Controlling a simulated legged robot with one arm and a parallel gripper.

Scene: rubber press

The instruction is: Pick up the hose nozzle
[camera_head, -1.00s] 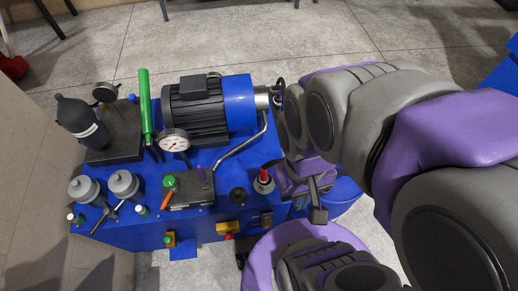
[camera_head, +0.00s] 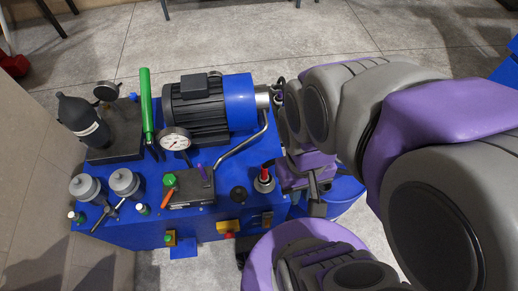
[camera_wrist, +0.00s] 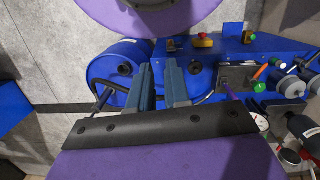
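My gripper (camera_wrist: 160,78) is open, with two blue-grey fingers apart and nothing between them in the wrist view. In the head view my gripper (camera_head: 314,190) is beside the right end of the blue machine, above a blue drum. A dark bent piece (camera_wrist: 103,97) lies at the drum's edge in the wrist view, left of the fingers. It may be the hose nozzle, but I cannot tell for sure. A red-topped metal fitting (camera_head: 264,180) stands upright at the machine's right edge, left of my gripper.
The blue drum (camera_wrist: 118,62) lies close to the left finger. The machine bears a motor (camera_head: 197,105), a gauge (camera_head: 174,139), a green cylinder (camera_head: 146,105) and a curved metal pipe (camera_head: 240,145). The grey floor (camera_head: 250,40) behind is mostly clear.

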